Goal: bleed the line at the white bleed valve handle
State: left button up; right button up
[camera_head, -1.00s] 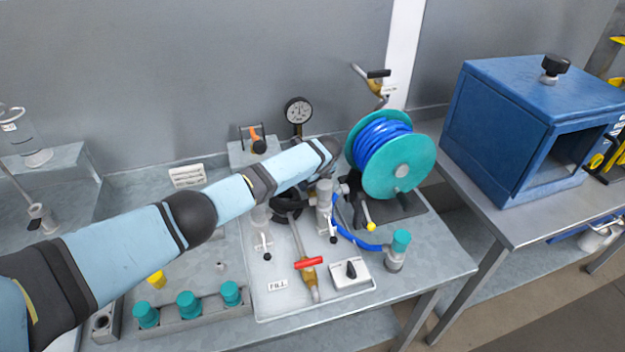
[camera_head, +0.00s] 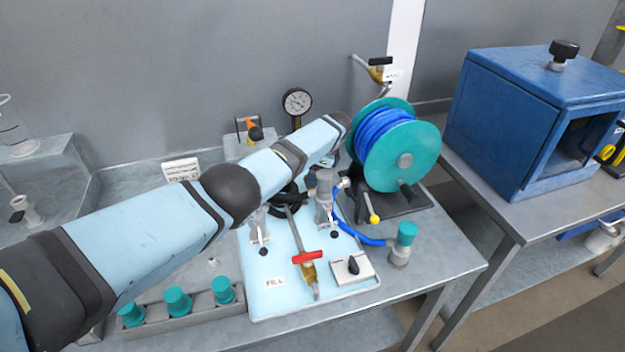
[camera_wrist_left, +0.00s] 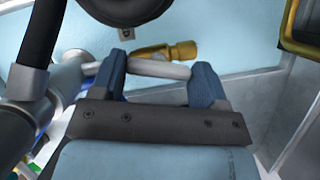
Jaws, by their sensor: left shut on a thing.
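My left arm reaches in from the left in the head view and ends over the far part of the valve panel (camera_head: 262,304). Its jaws are mostly hidden there behind the arm and fittings. In the left wrist view my left gripper (camera_wrist_left: 160,74) has its two blue fingers at the two ends of a short pale bar, the white bleed valve handle (camera_wrist_left: 158,68), and is shut on it. A brass fitting (camera_wrist_left: 182,50) lies just beyond the handle. The handle is not clearly visible in the head view. My right gripper is in neither view.
A teal reel of blue hose (camera_head: 400,160) stands right of the gripper, with a yellow-knobbed lever (camera_head: 374,218). A gauge (camera_head: 297,101) stands behind. A red-handled valve (camera_head: 308,257) and a switch box (camera_head: 352,268) are in front. Teal caps (camera_head: 177,300) stand front left.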

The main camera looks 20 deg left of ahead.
pick_arm(q)
jog(key=shift+f+n+g+b, duration=0.2)
jog(key=shift+n+g+b, duration=0.1)
jog(key=shift+n+b, duration=0.55)
jog(key=shift+n+g+b, duration=0.3)
jog(key=shift+n+b, duration=0.45)
jog(key=shift+b, duration=0.15)
jog(key=shift+r+n+h+b, duration=0.15)
jog(key=shift+n+h+b, duration=0.15)
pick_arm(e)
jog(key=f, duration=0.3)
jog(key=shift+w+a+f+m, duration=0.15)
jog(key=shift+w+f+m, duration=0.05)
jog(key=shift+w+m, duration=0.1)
pick_arm(q)
jog(key=shift+r, duration=0.1)
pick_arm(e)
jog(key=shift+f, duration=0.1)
pick_arm(q)
jog(key=o, duration=0.9)
jog(key=shift+o, duration=0.2)
